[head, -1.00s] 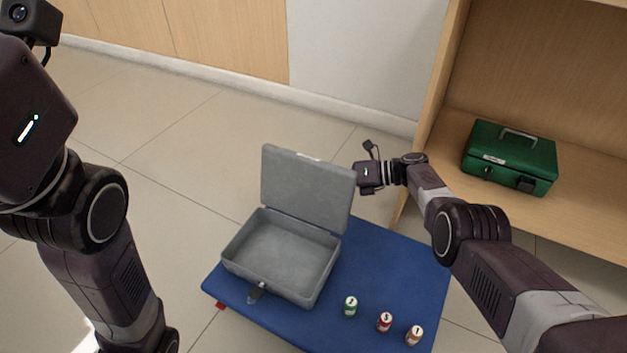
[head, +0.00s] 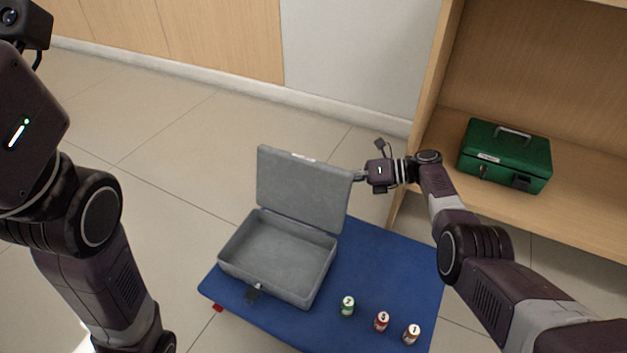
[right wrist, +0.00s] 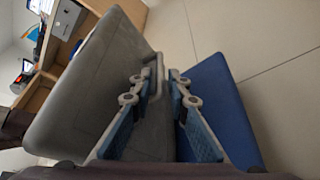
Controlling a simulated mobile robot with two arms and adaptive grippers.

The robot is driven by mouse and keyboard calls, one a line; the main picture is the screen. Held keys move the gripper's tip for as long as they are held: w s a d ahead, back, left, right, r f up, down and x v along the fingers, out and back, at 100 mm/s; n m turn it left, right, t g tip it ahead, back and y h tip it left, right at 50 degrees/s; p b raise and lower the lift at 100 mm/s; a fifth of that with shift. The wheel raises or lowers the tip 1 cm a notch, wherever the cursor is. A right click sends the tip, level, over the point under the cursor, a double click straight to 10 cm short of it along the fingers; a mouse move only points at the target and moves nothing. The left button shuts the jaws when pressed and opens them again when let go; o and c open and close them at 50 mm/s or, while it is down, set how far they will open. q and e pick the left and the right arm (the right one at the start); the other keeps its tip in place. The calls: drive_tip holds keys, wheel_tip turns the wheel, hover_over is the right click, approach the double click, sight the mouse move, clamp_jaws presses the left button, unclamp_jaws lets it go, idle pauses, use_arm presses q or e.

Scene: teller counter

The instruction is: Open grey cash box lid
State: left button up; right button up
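The grey cash box (head: 276,259) stands on the blue surface, its inside empty. Its lid (head: 303,190) is swung up and stands roughly upright, tilted back a little. A dark latch (head: 254,293) is on the front wall. My right gripper (head: 359,176) is beside the lid's right edge. In the right wrist view its two fingers (right wrist: 157,88) are apart, with the grey lid (right wrist: 95,85) behind the left finger and nothing clearly held. Whether a finger touches the lid cannot be told. My left gripper is out of view; only the left arm shows.
Three small cylinders, green (head: 347,306), red (head: 381,321) and brown-orange (head: 412,334), stand on the blue surface (head: 390,265) right of the box. A green cash box (head: 506,156) sits shut on the wooden shelf (head: 590,215). Open floor lies left of the blue surface.

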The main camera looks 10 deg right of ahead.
drive_tip(key=shift+v, duration=1.5)
